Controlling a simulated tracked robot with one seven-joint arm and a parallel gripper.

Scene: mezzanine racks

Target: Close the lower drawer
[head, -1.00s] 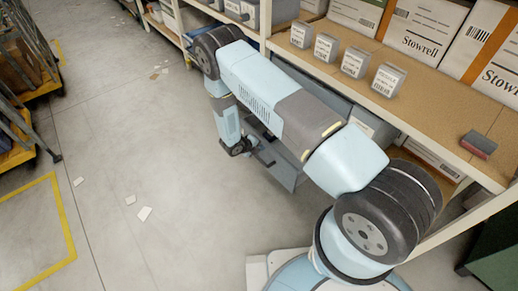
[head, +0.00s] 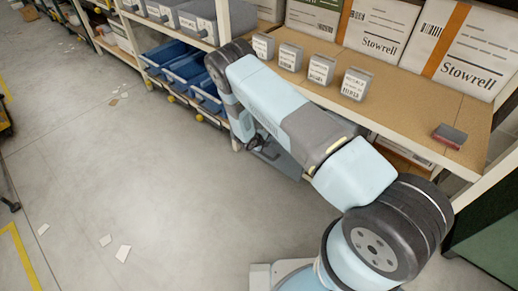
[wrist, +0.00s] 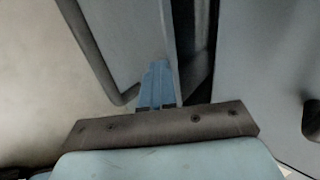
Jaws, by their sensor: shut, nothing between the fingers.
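The lower drawer (head: 287,164) is a grey unit under the long shelf, mostly hidden behind my arm in the head view. In the wrist view a light grey panel with a long dark handle bar (wrist: 100,55) fills the upper left; it looks like the drawer's front. A dark narrow gap (wrist: 197,45) separates it from another grey panel (wrist: 260,60) on the right. My gripper (wrist: 158,66) shows two blue fingers together, empty, against or very close to the left panel near the gap. Contact cannot be told. In the head view the fingers are hidden.
The wooden shelf (head: 405,112) above holds small labelled boxes (head: 321,70), large Stowrell cartons (head: 455,45) and a dark red-and-grey item (head: 450,135). Blue bins (head: 187,70) stand on the rack to the left. The floor (head: 150,190) is mostly clear, with paper scraps.

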